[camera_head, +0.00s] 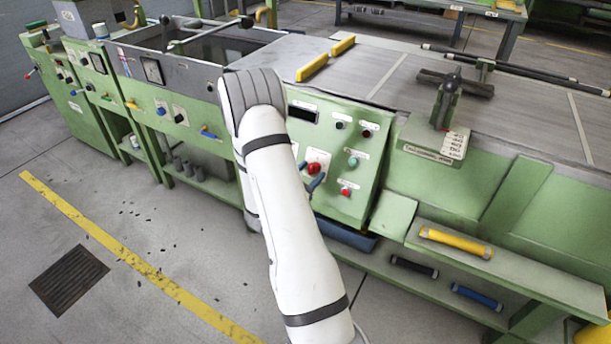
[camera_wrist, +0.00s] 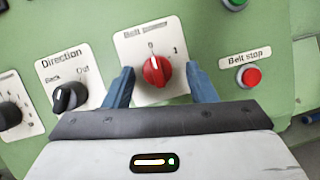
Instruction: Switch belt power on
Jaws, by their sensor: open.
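The belt power switch is a red rotary knob (camera_wrist: 157,72) on a white plate marked 0 and 1, on a green panel. Its white pointer mark is towards the 0. In the head view the red knob (camera_head: 313,168) shows just right of my white arm. My gripper (camera_wrist: 160,78) is open, with one blue finger on the left of the knob and one on the right. Gaps show between the fingers and the knob; I cannot tell their depth against the panel. In the head view my arm hides most of the gripper; one blue finger shows below the knob.
A black direction knob (camera_wrist: 69,97) is left of the left finger. A red belt stop button (camera_wrist: 249,77) is right of the right finger, with a green button (camera_wrist: 235,3) above.

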